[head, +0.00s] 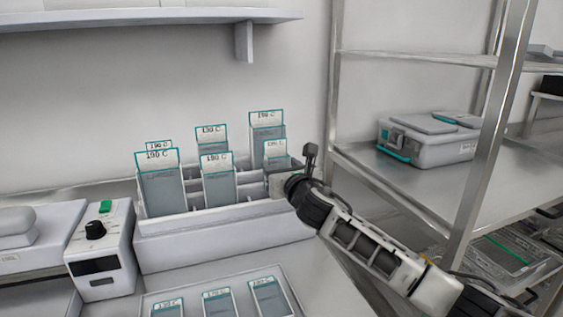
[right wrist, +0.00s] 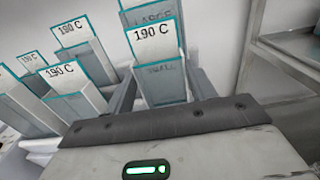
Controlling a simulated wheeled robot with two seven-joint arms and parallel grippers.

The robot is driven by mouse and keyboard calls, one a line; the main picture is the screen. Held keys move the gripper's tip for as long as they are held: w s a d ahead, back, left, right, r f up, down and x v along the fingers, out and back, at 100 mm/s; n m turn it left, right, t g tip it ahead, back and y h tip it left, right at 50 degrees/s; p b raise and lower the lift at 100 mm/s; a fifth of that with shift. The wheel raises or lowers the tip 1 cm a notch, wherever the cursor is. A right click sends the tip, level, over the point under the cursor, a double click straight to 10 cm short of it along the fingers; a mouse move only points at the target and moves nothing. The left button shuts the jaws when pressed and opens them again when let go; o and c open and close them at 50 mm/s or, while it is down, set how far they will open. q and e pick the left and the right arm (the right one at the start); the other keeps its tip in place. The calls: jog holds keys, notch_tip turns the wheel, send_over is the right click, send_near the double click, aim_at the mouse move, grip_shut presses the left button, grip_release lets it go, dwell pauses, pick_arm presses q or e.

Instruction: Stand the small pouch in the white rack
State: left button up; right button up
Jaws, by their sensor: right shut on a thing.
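The small pouch (head: 275,149), a clear pouch with a teal edge and a "190 C" label, is upright at the right end of the white rack (head: 222,222). In the right wrist view the pouch (right wrist: 162,82) reads "SMALL" and stands between my fingers. My right gripper (head: 279,180) comes in from the right and is shut on it. The pouch's lower edge is hidden by the gripper, so I cannot tell if it rests in a slot. A taller pouch (head: 266,118) marked "LARGE" stands just behind it. My left gripper is not in view.
Several other pouches (head: 161,190) stand in the rack to the left. A tray (head: 146,301) with three flat pouches lies in front. A white device with a black knob (head: 96,230) is left of the rack. A metal shelf post (head: 488,130) stands on the right.

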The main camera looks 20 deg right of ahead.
notch_tip(320, 180, down, 2)
jog(key=shift+f+b, duration=0.2)
jog(key=shift+b, duration=0.4)
jog(key=shift+f, duration=0.45)
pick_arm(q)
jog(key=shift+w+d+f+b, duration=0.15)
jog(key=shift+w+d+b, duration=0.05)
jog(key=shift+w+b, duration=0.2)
pick_arm(e)
jog(key=shift+f, duration=0.25)
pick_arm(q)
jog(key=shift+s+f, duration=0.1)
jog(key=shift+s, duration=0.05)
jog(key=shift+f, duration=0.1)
pick_arm(e)
jog(key=o, duration=1.1)
